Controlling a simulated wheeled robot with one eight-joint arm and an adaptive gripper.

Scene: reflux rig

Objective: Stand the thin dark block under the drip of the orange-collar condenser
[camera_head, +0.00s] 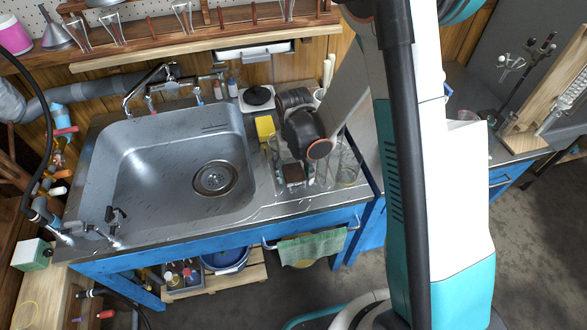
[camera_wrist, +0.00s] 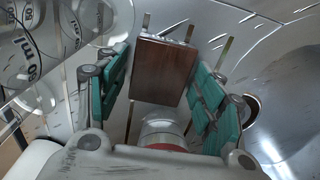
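The dark brown block (camera_head: 293,173) is on the steel counter right of the sink, among clear glass beakers. In the wrist view the block (camera_wrist: 163,70) lies between the two teal-padded fingers of my gripper (camera_wrist: 164,62). Narrow gaps seem to show beside the block, so the fingers look open around it, not clearly pressed on it. My gripper (camera_head: 303,155) is above the block in the head view and partly covers that area. A glass condenser (camera_head: 562,103) on a wooden board stands at the far right; I cannot make out an orange collar.
Glass beakers (camera_head: 347,170) stand close right of the block; a marked one (camera_wrist: 35,45) is at left in the wrist view. A yellow sponge (camera_head: 266,129) lies behind. The empty sink (camera_head: 150,165) is left. My column hides part of the space before the right bench (camera_head: 500,155).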

